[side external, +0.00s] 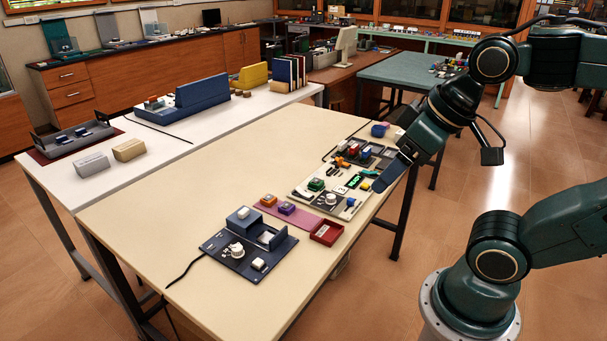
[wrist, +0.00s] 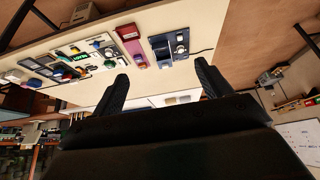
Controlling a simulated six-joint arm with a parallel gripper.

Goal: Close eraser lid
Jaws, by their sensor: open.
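The dark blue eraser panel (side external: 222,250) lies at the near part of the cream table, with a white knob on it. A blue raised block (side external: 243,220), which looks like its lid, stands beside a bay (side external: 270,238) with a pale inside that looks open. The exact lid angle is hard to tell. In the wrist view the eraser panel (wrist: 168,47) appears small, between and beyond the fingertips. My gripper (wrist: 161,72) is open and empty, with its two dark fingers spread. In the side view my gripper (side external: 388,176) is above the table's far right edge, well apart from the eraser.
A red tray (side external: 326,232) and a mauve mat with orange (side external: 268,200) and purple (side external: 287,208) pieces sit next to the eraser. A pale board (side external: 304,191) with a knob and small parts lies farther back, near my gripper. The table's left side (side external: 170,215) is clear.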

